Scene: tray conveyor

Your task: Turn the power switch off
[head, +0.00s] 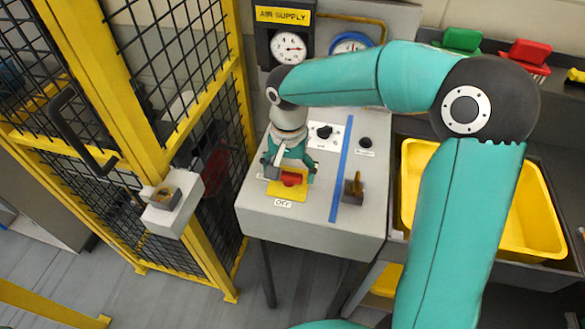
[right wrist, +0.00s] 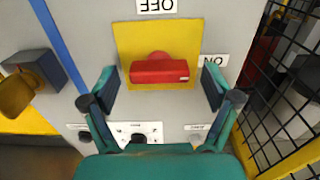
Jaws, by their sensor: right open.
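The power switch is a red handle (head: 291,179) on a yellow plate (head: 284,193) atop a grey console. In the right wrist view the red handle (right wrist: 160,71) lies crosswise on the yellow plate (right wrist: 128,38). A small mark on its end faces the ON label (right wrist: 214,61). The OFF label (right wrist: 157,5) is beyond the plate's edge; it also shows in the head view (head: 283,203). My right gripper (head: 288,168) is open above the switch. In the wrist view the fingers of the right gripper (right wrist: 160,78) stand either side of the handle, apart from it. My left gripper is out of view.
A blue stripe (head: 341,170) separates the switch from a dark block with a brass lever (head: 354,187). A dial (head: 324,131) sits behind the switch. A yellow mesh fence (head: 225,195) stands close on the left. A yellow bin (head: 540,213) is at right.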

